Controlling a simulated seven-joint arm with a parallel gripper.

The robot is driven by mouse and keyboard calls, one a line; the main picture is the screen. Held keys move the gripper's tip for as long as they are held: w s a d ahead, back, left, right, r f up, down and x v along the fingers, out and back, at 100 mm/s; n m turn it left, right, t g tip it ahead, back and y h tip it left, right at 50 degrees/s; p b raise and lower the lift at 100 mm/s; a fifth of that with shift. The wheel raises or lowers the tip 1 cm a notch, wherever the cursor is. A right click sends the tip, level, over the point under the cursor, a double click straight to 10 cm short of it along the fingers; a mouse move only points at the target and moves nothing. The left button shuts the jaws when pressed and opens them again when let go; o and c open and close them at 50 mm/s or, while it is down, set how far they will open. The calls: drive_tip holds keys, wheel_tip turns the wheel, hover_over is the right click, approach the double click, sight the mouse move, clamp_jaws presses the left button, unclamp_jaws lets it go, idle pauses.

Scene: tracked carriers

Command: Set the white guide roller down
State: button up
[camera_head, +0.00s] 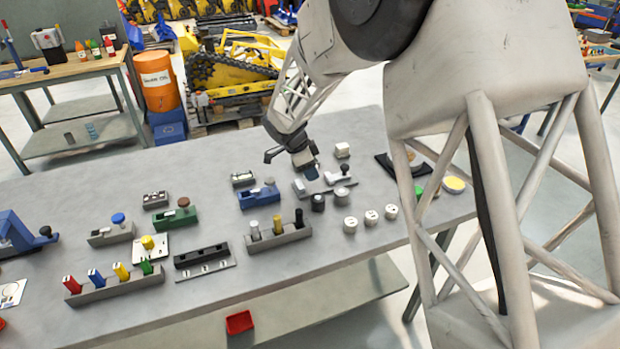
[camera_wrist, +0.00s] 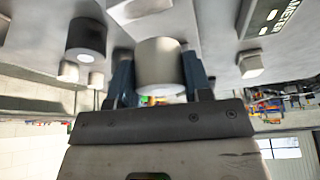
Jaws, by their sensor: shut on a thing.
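The white guide roller (camera_wrist: 160,62) is a pale short cylinder in the wrist view. It sits between the two dark blue fingers of my gripper (camera_wrist: 160,80), which is shut on it. In the head view my gripper (camera_head: 307,172) points down over the rear middle of the grey table (camera_head: 215,165), close behind a small grey block. I cannot clearly make out the held roller there, nor tell whether it touches the table.
A blue carrier (camera_head: 258,196) is to the left. Several white rollers (camera_head: 371,217) stand in front right.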

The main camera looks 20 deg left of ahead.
drive_tip(key=shift+f, duration=1.75)
drive_tip(key=shift+f, duration=0.15)
drive_tip(key=o, duration=1.1)
drive_tip(key=shift+o, duration=0.2)
drive_tip(key=v, duration=1.2)
